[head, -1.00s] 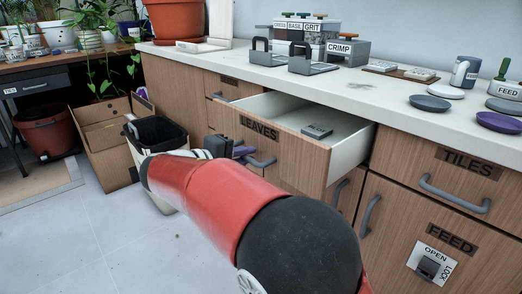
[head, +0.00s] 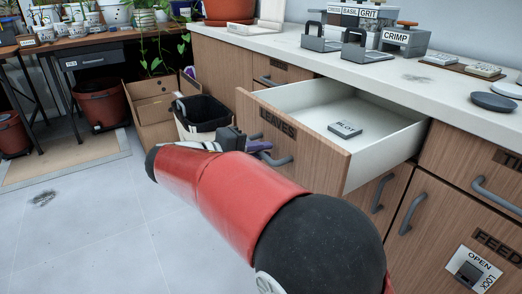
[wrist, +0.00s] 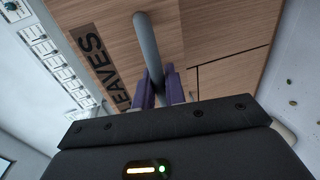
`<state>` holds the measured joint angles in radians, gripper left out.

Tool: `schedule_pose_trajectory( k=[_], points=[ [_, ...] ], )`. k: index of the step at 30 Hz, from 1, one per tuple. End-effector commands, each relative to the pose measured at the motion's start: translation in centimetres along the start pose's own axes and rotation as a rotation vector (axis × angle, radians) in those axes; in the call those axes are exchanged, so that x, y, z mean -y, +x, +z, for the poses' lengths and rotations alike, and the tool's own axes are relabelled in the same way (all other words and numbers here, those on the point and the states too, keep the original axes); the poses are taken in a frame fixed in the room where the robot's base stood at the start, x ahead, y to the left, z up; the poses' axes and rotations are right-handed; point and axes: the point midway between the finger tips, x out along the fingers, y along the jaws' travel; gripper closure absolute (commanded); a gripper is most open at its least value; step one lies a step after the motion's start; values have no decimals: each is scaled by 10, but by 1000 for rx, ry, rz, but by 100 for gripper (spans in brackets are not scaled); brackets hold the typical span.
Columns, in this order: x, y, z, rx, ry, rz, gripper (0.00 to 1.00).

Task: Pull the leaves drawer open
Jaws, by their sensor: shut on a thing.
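The leaves drawer (head: 300,145) has a wooden front with a dark LEAVES label and stands well out from the counter. Its white inside shows, with a small grey block marked BLOT (head: 345,129) lying in it. My gripper (head: 262,150) is at the drawer's grey bar handle (head: 284,161). In the wrist view the purple fingers of my gripper (wrist: 159,88) are shut around the handle (wrist: 147,45), with the LEAVES label (wrist: 98,60) beside it. My red arm hides part of the floor and cabinet below the drawer.
A black-lined bin (head: 203,113) and a cardboard box (head: 150,110) stand left of the drawer. The white countertop (head: 420,90) holds grey bookend-like pieces, a CRIMP box (head: 404,40) and dishes. Grey tiled floor (head: 90,215) is open at the left.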

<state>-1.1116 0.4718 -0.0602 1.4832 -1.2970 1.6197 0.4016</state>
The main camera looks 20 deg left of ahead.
Motion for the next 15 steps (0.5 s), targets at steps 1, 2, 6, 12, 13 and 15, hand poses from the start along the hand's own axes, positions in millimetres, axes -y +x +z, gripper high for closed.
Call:
schedule_pose_trajectory(
  k=[1, 2, 6, 12, 13, 15],
  points=[
    [1, 0, 0, 1, -1, -1, 86],
    [1, 0, 0, 1, -1, -1, 82],
    [1, 0, 0, 0, -1, -1, 68],
    [0, 0, 0, 0, 0, 0, 68],
    [0, 0, 0, 0, 0, 0, 68],
    [0, -4, 0, -2, 0, -1, 68]
  ],
)
